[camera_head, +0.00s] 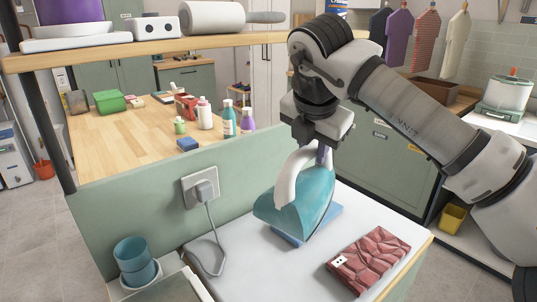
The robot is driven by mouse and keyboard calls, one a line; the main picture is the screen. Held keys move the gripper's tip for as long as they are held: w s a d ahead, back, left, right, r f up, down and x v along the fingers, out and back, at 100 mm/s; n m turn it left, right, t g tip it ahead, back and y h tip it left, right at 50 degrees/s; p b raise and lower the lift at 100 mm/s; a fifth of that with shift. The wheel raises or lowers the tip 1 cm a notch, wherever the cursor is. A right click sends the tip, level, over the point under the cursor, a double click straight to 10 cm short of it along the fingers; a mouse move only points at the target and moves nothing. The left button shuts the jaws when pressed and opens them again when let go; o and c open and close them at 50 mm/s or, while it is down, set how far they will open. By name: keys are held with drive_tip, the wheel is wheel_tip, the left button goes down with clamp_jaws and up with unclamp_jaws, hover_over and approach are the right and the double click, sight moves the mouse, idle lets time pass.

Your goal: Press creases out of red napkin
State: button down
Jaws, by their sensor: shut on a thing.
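A red napkin (368,260) with dark crease lines lies flat on the white board (262,272), near its right edge. A small white tag with dark dots lies on its lower left corner. A teal iron (297,205) with a white handle stands on a blue rest pad (318,228), to the left of the napkin and apart from it. My gripper (318,150) is above the iron and shut on its handle. The fingertips are partly hidden behind the handle and my wrist.
A grey cord runs to a plug in the wall socket (200,187). Teal cups (134,260) stand at the lower left. A wooden counter (110,145) behind the low green wall holds several bottles and boxes. A yellow bin (452,217) is at the right. The board's front left is clear.

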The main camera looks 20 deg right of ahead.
drive_tip(key=s+d+f+m+g+h+b, duration=0.15)
drive_tip(key=s+d, duration=0.25)
drive_tip(key=d, duration=0.4)
drive_tip(key=s+d+f+m+y+b, duration=0.1)
drive_tip(key=s+d+f+m, duration=0.1)
drive_tip(key=s+d, duration=0.5)
drive_tip(key=w+b+x, duration=0.1)
drive_tip(key=b+x, duration=0.2)
drive_tip(key=x, duration=0.3)
drive_tip(key=shift+b, duration=0.4)
drive_tip(key=shift+r+h, duration=0.2)
drive_tip(key=shift+h, duration=0.05)
